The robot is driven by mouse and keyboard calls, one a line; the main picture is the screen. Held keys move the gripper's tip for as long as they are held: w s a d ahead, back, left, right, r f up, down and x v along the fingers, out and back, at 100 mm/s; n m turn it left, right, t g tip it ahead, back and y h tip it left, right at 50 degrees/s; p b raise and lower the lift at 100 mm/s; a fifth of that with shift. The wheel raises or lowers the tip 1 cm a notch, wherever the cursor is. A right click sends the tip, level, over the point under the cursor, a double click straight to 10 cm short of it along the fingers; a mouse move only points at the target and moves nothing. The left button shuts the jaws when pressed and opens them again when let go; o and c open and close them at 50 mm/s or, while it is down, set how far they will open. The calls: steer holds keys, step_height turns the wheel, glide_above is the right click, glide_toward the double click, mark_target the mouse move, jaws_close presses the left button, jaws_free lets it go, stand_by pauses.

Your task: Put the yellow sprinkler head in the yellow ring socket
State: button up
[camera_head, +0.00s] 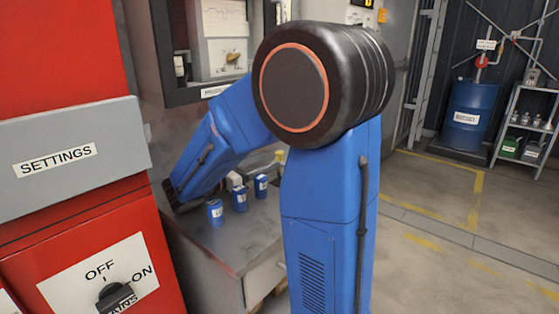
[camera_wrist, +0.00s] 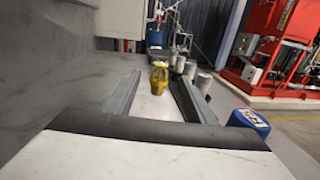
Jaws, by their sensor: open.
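A small yellow sprinkler head (camera_wrist: 159,76) stands upright in the wrist view, straight ahead of my gripper. My gripper (camera_wrist: 154,80) is open, with one long grey finger on each side of the sprinkler head. The sprinkler head appears level with the fingertips, and gaps show on both sides of it. I cannot tell whether it is between the tips or just beyond them. In the head view my blue arm reaches down to the grey bench and the gripper is hard to make out. I cannot make out the yellow ring socket in either view.
Several blue cans (camera_head: 215,213) stand on the grey bench (camera_head: 228,248) in the head view. In the wrist view a blue can (camera_wrist: 248,121) is close to the right finger, with pale cylinders (camera_wrist: 203,81) beyond it.

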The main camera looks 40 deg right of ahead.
mark_target(275, 158)
steer(key=shift+d, duration=2)
steer(key=shift+c, duration=0.3)
jaws_close()
steer(key=shift+r, duration=0.1)
